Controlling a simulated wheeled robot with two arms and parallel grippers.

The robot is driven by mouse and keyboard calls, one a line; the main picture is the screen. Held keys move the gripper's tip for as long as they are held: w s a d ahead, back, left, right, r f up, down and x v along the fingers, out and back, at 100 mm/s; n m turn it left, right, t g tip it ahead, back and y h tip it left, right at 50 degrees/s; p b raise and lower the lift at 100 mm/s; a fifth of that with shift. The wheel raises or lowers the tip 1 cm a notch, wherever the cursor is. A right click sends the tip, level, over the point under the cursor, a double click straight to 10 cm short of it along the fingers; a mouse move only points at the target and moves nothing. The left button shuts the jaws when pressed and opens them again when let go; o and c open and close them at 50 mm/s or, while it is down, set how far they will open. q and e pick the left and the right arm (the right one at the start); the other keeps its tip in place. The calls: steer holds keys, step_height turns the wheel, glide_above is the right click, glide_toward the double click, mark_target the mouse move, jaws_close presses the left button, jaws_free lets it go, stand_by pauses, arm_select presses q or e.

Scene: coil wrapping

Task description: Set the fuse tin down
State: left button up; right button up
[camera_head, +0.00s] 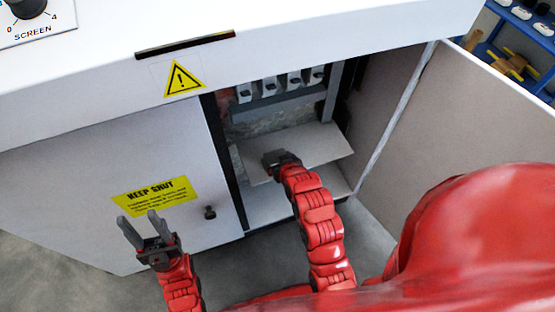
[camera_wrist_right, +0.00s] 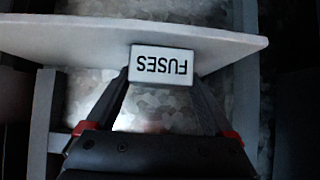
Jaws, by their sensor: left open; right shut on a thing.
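The fuse tin (camera_wrist_right: 161,66) is a small white box with the word FUSES upside down in the right wrist view. My right gripper (camera_wrist_right: 161,78) is shut on it, one finger at each side. The tin overlaps a pale shelf (camera_wrist_right: 70,35) in that view; I cannot tell whether it touches it. In the head view my right gripper (camera_head: 275,160) reaches into the open cabinet over the shelf (camera_head: 322,146), and the tin is not distinguishable there. My left gripper (camera_head: 136,220) is open and empty in front of the closed left door (camera_head: 80,185).
The cabinet's right door (camera_head: 450,130) stands open. Several white-fronted devices (camera_head: 270,87) sit in a row above the shelf. A lower board (camera_head: 265,205) lies beneath it. A round knob (camera_head: 210,212) is on the left door. A blue rack (camera_head: 520,30) stands at the far right.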

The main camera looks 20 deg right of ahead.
steer(key=o, duration=1.2)
steer(key=shift+o, duration=0.2)
